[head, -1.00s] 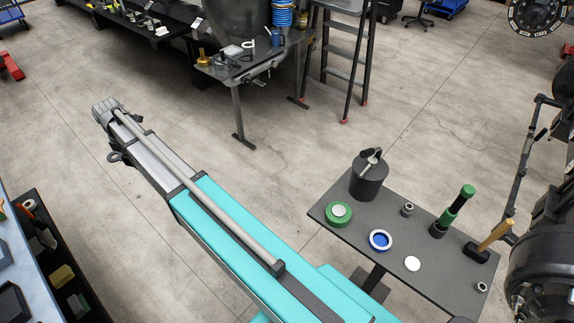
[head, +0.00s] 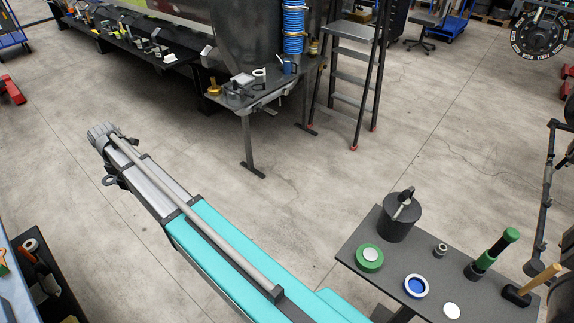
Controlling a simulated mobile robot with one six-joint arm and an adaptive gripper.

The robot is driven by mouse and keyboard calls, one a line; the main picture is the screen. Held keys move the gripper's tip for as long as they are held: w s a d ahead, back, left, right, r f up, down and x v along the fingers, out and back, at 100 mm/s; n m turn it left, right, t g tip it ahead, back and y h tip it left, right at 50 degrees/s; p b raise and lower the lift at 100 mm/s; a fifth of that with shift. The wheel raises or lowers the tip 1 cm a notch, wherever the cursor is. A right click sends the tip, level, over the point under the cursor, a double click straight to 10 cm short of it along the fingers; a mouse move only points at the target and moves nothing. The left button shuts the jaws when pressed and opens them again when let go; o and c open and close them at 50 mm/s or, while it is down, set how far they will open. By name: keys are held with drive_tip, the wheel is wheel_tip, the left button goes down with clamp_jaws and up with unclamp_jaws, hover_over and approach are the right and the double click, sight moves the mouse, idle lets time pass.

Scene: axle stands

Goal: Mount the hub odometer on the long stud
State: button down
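Several small parts lie on the dark side table at the lower right (head: 363,270). My gripper is not in view.
A black canister (head: 400,218), a green-handled tool (head: 492,252) and a wooden-handled hammer (head: 530,284) also stand on the side table. Behind are a cluttered metal bench (head: 265,95) and a stepladder (head: 351,70). Open concrete floor (head: 300,190) lies between the bench and side table.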

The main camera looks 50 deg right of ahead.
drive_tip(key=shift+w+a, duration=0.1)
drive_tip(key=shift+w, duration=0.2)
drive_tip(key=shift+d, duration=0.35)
